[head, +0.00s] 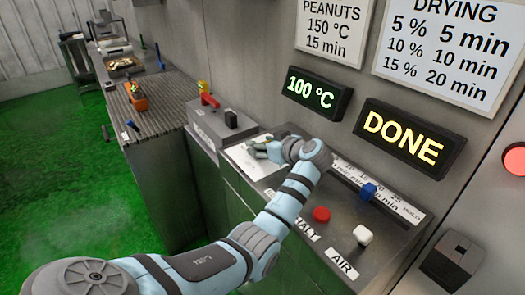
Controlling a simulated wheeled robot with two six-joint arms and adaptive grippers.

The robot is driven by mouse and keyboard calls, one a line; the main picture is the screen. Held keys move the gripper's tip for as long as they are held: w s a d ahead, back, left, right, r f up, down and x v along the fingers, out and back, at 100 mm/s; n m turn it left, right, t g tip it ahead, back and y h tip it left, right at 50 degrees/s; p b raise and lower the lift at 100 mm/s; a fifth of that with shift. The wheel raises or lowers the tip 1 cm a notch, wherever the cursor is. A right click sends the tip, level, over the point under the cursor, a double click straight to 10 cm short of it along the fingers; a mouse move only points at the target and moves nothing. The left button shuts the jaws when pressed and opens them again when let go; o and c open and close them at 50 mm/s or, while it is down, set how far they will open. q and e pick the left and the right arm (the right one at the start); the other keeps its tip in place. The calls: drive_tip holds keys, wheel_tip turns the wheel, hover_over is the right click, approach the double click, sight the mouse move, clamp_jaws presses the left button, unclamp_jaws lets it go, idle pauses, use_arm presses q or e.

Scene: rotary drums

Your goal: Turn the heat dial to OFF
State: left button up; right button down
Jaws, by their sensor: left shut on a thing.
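My left arm reaches from the lower left to the sloped control panel (305,190). My left gripper (258,149) is shut over the white scale plate (245,160) at the panel's left part. The heat dial is hidden by the gripper's fingers, so I cannot read its pointer; the grip at this spot is on the dial. The green display (317,94) above reads 100 °C. My right gripper is not in view.
A blue knob (368,190) sits on the minute scale to the right. A red button (321,214) and white button (363,235) are nearer. A yellow display (409,136) reads DONE. A box with a dark knob (231,118) stands left of the panel.

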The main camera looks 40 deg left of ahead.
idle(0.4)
use_arm(q)
drive_tip(key=o, duration=1.2)
drive_tip(key=shift+a, duration=0.1)
drive_tip(key=v, duration=1.2)
drive_tip(key=shift+a, duration=0.1)
